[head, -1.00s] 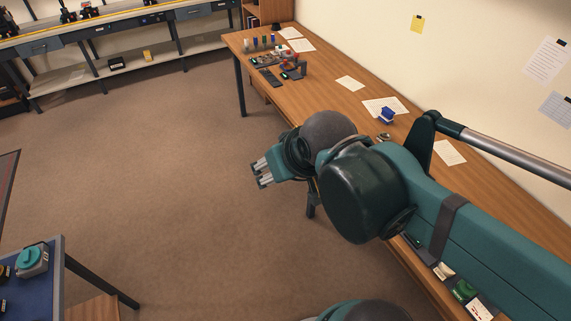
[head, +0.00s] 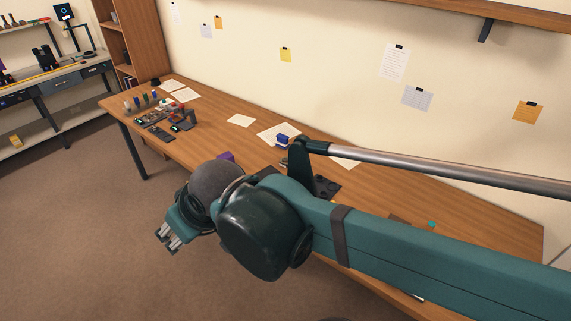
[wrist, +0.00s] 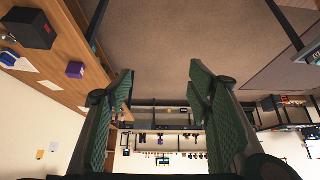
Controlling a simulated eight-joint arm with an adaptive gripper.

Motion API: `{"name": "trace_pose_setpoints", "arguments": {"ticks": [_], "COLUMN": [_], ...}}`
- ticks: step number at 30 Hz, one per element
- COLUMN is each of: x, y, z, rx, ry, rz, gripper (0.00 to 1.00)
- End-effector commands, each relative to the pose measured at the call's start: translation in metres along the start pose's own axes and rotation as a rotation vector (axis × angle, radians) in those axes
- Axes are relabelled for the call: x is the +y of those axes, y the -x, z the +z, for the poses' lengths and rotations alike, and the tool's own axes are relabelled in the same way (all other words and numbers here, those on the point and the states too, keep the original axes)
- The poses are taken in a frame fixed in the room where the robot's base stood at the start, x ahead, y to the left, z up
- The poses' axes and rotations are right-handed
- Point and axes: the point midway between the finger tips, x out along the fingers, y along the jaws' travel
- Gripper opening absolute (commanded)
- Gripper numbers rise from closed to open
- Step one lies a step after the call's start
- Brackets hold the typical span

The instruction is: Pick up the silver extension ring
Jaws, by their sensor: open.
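I cannot make out a silver extension ring for certain in either view. My gripper (head: 168,240) is open and empty, held out over the floor in front of the long wooden desk. In the wrist view my gripper (wrist: 161,78) shows its two green padded fingers wide apart with nothing between them. A small, partly hidden item (head: 284,161) lies on the desk beside my arm, too small to identify. My arm hides part of the desk.
The wooden desk (head: 215,128) runs along the wall. It holds a blue object (head: 282,140), a purple block (head: 226,157), papers (head: 240,120) and small tools and bottles at the far left end. A workbench (head: 60,85) stands at far left. The carpet (head: 70,220) is clear.

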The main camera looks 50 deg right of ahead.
Motion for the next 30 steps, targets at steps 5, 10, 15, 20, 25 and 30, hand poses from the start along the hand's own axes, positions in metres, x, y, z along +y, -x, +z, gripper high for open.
{"name": "trace_pose_setpoints", "arguments": {"ticks": [5,10,15,20,25,30], "x": [0.000,0.000,0.000,0.002,0.009,0.023], "y": [0.000,0.000,0.000,0.000,-0.002,-0.005], "z": [0.000,0.000,0.000,-0.003,-0.013,-0.030], "rx": [0.000,0.000,0.000,-0.003,-0.015,-0.040], "ry": [0.000,0.000,0.000,-0.005,-0.026,-0.064], "rz": [0.000,0.000,0.000,0.003,0.012,0.031], "gripper": [0.51,0.54,0.54,0.54,0.54,0.54]}}
